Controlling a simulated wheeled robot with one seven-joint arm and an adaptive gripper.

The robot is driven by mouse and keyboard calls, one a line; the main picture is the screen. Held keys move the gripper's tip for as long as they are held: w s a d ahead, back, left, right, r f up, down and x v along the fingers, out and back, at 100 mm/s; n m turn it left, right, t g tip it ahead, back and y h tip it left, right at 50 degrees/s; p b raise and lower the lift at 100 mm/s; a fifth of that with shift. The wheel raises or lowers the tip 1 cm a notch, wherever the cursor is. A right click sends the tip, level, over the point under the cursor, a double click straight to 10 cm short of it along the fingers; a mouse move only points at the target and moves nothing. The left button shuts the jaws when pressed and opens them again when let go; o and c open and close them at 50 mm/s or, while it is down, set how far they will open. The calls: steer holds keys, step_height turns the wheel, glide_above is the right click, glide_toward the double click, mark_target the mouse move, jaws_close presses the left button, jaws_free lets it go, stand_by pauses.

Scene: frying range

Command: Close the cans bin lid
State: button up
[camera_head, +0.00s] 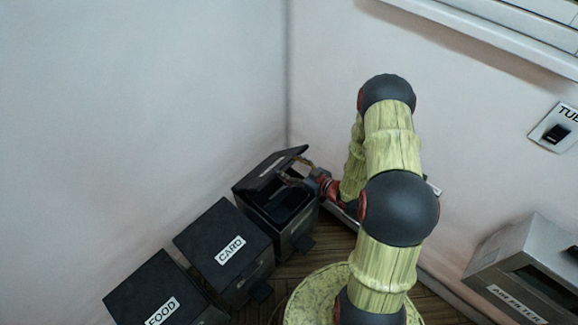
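The dark bin (280,228) in the corner has its lid (272,167) tilted partway up, so its dark inside shows. Its label cannot be read; it is the third bin in a row with the FOOD and CARD bins. My gripper (297,174) is over the bin's right side, close to the raised lid's free edge. I cannot tell whether it touches the lid. The fingers are small and dark against the bin, so their opening is unclear.
The CARD bin (218,235) and FOOD bin (150,287) stand to the left with lids shut. Walls meet behind the open bin. A grey metal unit (530,268) stands at the right, below a wall switch (557,133). My arm hides part of the floor.

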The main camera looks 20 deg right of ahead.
steer(key=shift+o, duration=1.4)
steer(key=shift+r, duration=0.1)
steer(key=v, duration=1.2)
